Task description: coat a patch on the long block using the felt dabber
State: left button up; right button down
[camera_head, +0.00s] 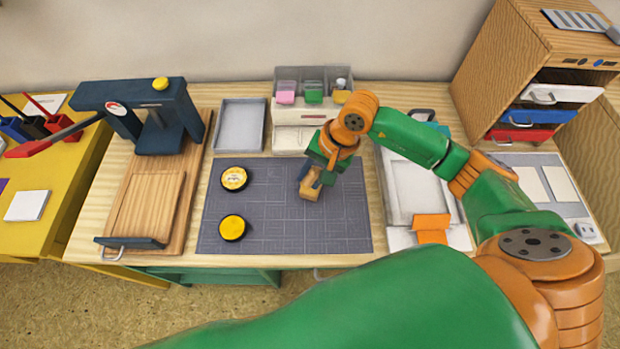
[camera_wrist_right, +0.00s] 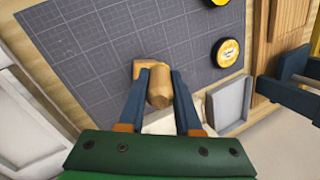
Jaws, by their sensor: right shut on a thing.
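My right gripper (camera_head: 307,182) is low over the grey gridded mat (camera_head: 275,235), near the mat's middle. It is shut on a wooden piece (camera_head: 311,192). In the right wrist view, the fingers (camera_wrist_right: 161,76) close around a rounded wooden part (camera_wrist_right: 159,92), with a squarer wooden part (camera_wrist_right: 140,67) beyond it on the mat side. I cannot tell whether this is the felt dabber or the block; no felt face shows. Two round black-and-yellow ink tins, an upper one (camera_head: 234,178) and a lower one (camera_head: 232,227), sit left on the mat. My left gripper is not in view.
A blue press (camera_head: 160,115) on a wooden board stands left. A grey tray (camera_head: 240,127) and an organiser (camera_head: 300,140) stand behind the mat. A white tray with an orange piece (camera_head: 432,225) is right, before a drawer cabinet (camera_head: 530,80). The mat's front is clear.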

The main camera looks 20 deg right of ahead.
jog(key=shift+r+p, duration=0.5)
jog(key=shift+r, duration=0.7)
